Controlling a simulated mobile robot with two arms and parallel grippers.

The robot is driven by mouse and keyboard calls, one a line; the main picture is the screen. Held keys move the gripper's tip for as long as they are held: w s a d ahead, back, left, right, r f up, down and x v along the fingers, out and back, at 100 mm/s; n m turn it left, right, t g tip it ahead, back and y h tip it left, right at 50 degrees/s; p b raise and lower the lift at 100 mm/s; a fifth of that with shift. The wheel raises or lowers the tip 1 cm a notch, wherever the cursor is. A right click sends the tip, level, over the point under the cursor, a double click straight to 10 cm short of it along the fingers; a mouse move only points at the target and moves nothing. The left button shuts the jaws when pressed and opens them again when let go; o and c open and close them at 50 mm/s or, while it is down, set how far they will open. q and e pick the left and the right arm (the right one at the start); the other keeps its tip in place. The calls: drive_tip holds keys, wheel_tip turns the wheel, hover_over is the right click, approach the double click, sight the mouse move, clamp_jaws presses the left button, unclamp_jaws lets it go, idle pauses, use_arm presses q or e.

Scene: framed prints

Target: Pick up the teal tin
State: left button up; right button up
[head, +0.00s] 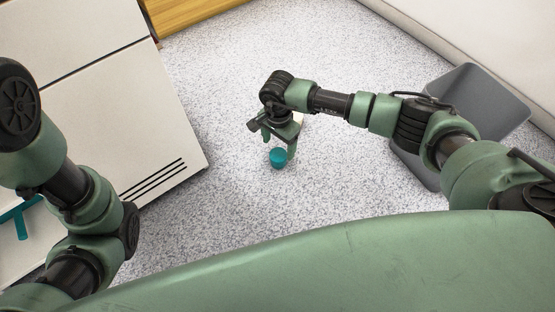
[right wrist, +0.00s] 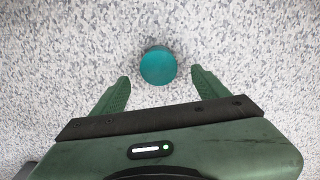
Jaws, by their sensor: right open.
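The teal tin (head: 277,158) is a small round thing on the speckled grey floor, near the middle of the head view. In the right wrist view the tin (right wrist: 158,66) shows as a teal disc, just beyond and between the fingertips, touching neither finger there. My right gripper (head: 279,144) is open and points down at the tin, and one finger partly overlaps its edge in the head view. The gripper's two green fingers (right wrist: 160,80) are spread wide and empty. My left arm shows at the left, but its gripper is out of view.
A white cabinet (head: 110,100) with dark vent slots stands at the left. A grey bin (head: 485,105) stands at the right, partly behind my right arm. A teal T-shaped piece (head: 20,216) shows at the far left. Wood (head: 185,12) edges the back. The floor around the tin is clear.

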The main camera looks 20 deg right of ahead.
sight(278, 155)
drive_tip(key=f+b, duration=0.2)
drive_tip(key=f, duration=0.1)
drive_tip(key=f+b, duration=0.3)
drive_tip(key=shift+s+a, duration=0.15)
drive_tip(key=shift+s, duration=0.05)
drive_tip(key=shift+r, duration=0.1)
drive_tip(key=c, duration=1.6)
drive_tip(key=shift+r, duration=0.1)
drive_tip(key=shift+r, duration=0.1)
